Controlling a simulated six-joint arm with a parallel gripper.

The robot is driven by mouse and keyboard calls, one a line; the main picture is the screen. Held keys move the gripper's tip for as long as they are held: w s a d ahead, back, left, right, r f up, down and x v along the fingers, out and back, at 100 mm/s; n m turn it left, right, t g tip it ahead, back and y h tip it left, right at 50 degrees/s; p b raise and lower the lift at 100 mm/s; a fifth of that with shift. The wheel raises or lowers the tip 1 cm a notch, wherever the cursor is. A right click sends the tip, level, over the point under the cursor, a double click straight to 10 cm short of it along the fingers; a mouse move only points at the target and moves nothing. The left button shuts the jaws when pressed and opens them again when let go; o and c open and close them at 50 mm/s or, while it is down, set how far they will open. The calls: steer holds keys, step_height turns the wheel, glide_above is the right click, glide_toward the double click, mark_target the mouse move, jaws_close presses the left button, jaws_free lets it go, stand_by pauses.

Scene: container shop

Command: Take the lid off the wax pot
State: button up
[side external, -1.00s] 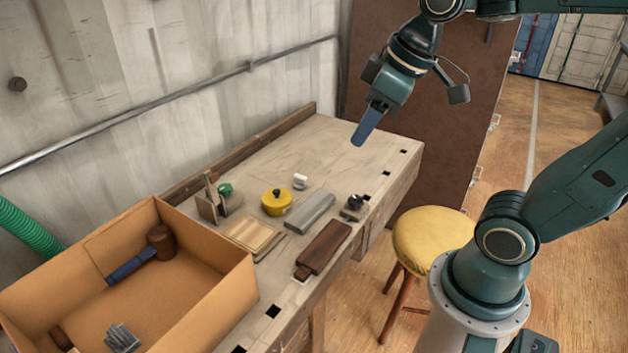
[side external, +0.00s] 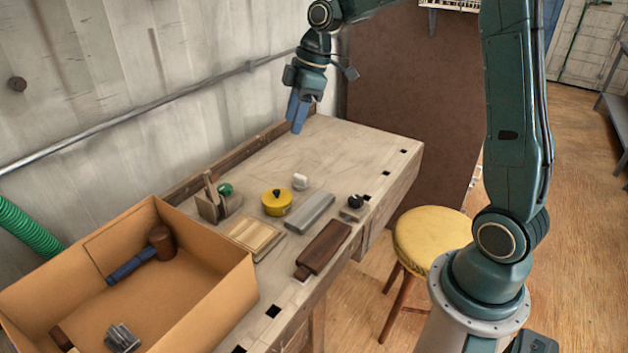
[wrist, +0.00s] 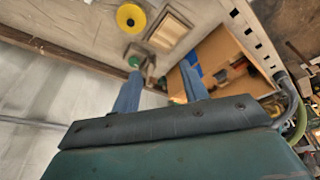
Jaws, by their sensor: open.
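The wax pot (side external: 276,207) is a small round yellow pot on the workbench. Its yellow lid (side external: 277,194) sits on top and has a small dark knob in the middle. In the wrist view the lid (wrist: 131,18) shows from above near the top edge, with its knob at the centre. My gripper (side external: 297,126) is open and empty, with blue fingers pointing down. It is in the air above the back part of the bench, well above and apart from the pot. In the wrist view the two fingers (wrist: 160,88) are spread with nothing between them.
A wooden holder with a green item (side external: 220,198) stands left of the pot. A grey block (side external: 310,212), a small white object (side external: 300,181), a wooden panel (side external: 254,237) and a brown tool (side external: 324,248) lie nearby. A cardboard box (side external: 215,297) holds a mallet. The bench's far part is clear.

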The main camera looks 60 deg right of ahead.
steer(key=w+d+f+n, duration=0.2)
steer(key=w+d+f, duration=0.1)
steer(key=f, duration=0.2)
steer(key=w+d+f+n+g+y, duration=0.1)
steer(key=w+d+f+n, duration=0.1)
steer(key=f, duration=0.4)
steer(key=w+d, duration=0.1)
steer(key=d, duration=0.1)
steer(key=shift+w+d+f, duration=0.3)
steer(key=shift+w, duration=0.1)
steer(key=shift+f, duration=0.1)
glide_above(277, 190)
steer(key=s+d, duration=0.1)
steer(key=d, duration=0.1)
steer(key=shift+f, duration=3.9)
steer(key=shift+x, duration=2.6)
steer(key=shift+a, duration=0.1)
steer(key=shift+y, duration=0.3)
jaws_close()
